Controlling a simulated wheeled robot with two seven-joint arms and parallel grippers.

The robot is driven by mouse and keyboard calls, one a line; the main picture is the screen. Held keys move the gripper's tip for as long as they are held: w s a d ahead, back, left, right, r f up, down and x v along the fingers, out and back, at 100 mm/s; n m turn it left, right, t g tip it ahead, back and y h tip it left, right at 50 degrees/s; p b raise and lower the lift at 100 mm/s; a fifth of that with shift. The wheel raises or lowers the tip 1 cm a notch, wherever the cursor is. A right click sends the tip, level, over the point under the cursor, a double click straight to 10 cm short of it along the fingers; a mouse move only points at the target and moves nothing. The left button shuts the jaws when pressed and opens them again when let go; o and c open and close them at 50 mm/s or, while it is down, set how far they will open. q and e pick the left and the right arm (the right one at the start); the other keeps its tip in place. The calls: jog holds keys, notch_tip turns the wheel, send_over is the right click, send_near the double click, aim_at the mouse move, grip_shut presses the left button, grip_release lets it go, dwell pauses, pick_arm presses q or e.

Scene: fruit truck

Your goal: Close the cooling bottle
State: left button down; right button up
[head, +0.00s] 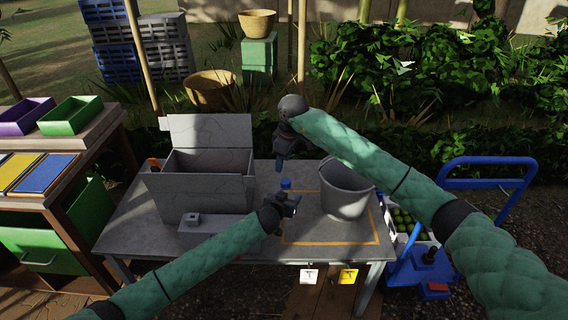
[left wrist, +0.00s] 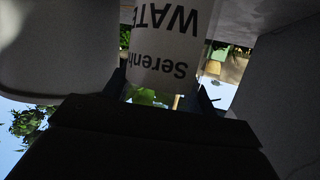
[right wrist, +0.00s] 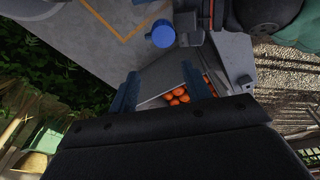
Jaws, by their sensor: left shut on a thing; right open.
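The cooling bottle (left wrist: 170,50) is white with dark lettering. It stands between the fingers of my left gripper (left wrist: 162,98), which is shut on its body. In the head view its blue top (head: 286,183) shows just above my left gripper (head: 290,201). The blue top (right wrist: 163,34) also shows in the right wrist view, beyond my fingers. I cannot tell how tightly the top sits. My right gripper (head: 281,163) is open and empty, pointing down above and slightly left of the bottle. Its two fingers show apart in the right wrist view (right wrist: 160,88).
The table (head: 262,262) carries a grey open-lidded box (head: 200,195) on the left and a grey bucket (head: 345,190) close to the right. Oranges (right wrist: 178,97) lie inside the box. A blue trolley (head: 490,183) stands at the right. The table's front right is clear.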

jog(key=n, duration=0.8)
jog(key=n+h, duration=0.1)
jog(key=n, duration=0.7)
jog(key=r+n+h, duration=0.1)
jog(key=n, duration=0.7)
jog(key=shift+s+d+n, duration=0.25)
jog(key=shift+s+n, duration=0.05)
jog(key=shift+n, duration=0.1)
jog(key=n, duration=0.5)
jog(key=shift+s+f+n+g, duration=0.2)
jog(key=shift+n+g, duration=0.1)
jog(key=n, duration=0.6)
jog(key=shift+s+n, duration=0.15)
jog(key=shift+n, duration=0.25)
jog(key=n, duration=0.6)
jog(key=shift+n, duration=0.4)
jog(key=n, duration=0.5)
jog(key=shift+n, duration=0.4)
